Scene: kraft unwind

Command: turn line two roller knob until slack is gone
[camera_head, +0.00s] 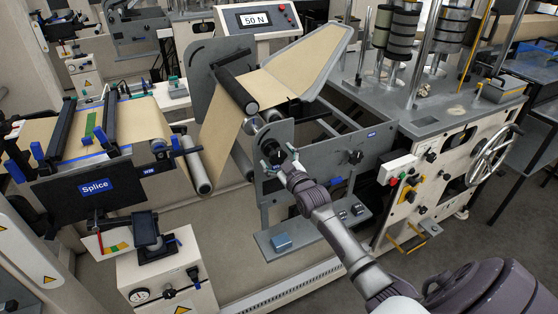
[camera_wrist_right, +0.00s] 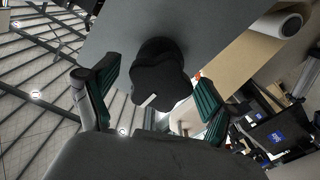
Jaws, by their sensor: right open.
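A black lobed knob (camera_wrist_right: 160,75) with a white mark sits on a grey plate in the right wrist view. My right gripper (camera_wrist_right: 156,100) is open, with one green-padded finger on each side of the knob. I cannot tell whether either finger touches it. In the head view my right gripper (camera_head: 272,155) is at the front of the grey roller frame (camera_head: 295,170) and largely hides the knob there. My left gripper is not in view.
Another black knob (camera_head: 355,157) is on the same frame to the right. A splice table (camera_head: 95,185) stands at left, and a panel reading 50 N (camera_head: 255,20) is at the back. A handwheel (camera_head: 493,155) and buttons are at right.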

